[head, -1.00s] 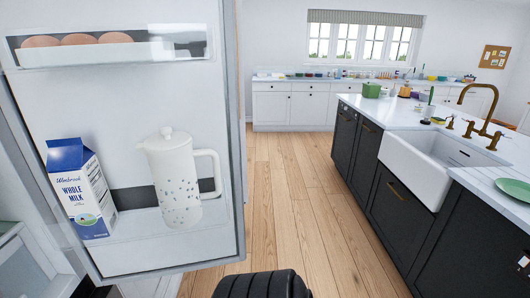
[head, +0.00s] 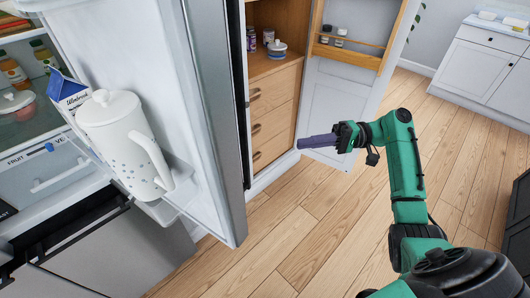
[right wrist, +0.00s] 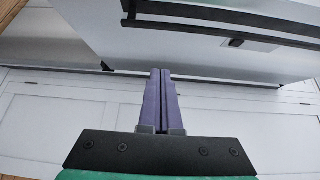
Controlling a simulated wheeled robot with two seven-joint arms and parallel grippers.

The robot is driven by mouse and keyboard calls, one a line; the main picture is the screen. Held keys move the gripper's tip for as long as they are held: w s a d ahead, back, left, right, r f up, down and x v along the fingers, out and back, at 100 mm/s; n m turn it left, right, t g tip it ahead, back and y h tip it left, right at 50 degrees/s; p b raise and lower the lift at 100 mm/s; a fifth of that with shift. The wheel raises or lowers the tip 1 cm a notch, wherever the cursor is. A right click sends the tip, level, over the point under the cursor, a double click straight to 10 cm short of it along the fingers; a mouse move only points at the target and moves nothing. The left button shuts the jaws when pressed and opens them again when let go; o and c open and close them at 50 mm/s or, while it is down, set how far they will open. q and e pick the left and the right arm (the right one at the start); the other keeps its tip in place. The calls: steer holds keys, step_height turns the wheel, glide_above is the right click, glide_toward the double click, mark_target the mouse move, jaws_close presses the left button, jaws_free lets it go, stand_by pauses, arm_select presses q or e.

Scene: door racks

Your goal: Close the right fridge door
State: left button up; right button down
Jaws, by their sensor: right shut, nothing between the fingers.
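The open right fridge door (head: 212,110) stands left of centre in the head view, with its inner face toward the fridge interior. Its shelf holds a white pitcher (head: 122,140) and a milk carton (head: 68,90). My right gripper (head: 303,142) has purple fingers, shut and empty. It is to the right of the door, on its outer side, and appears apart from it. In the right wrist view the shut fingers (right wrist: 160,98) point toward a pale panelled surface. A grey panel with a dark handle bar (right wrist: 225,30) fills the top there. My left gripper is out of view.
An open cupboard with wooden drawers (head: 275,115) stands behind the fridge door. Its white door (head: 345,85) carries a wooden rack (head: 350,52). The fridge interior (head: 40,150) is at the left. Wooden floor (head: 320,220) is clear between the doors and my arm.

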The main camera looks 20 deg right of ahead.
steer(key=a+p, duration=0.7)
steer(key=a, duration=0.5)
steer(key=shift+s+a+r, duration=0.15)
steer(key=shift+s+a, duration=0.2)
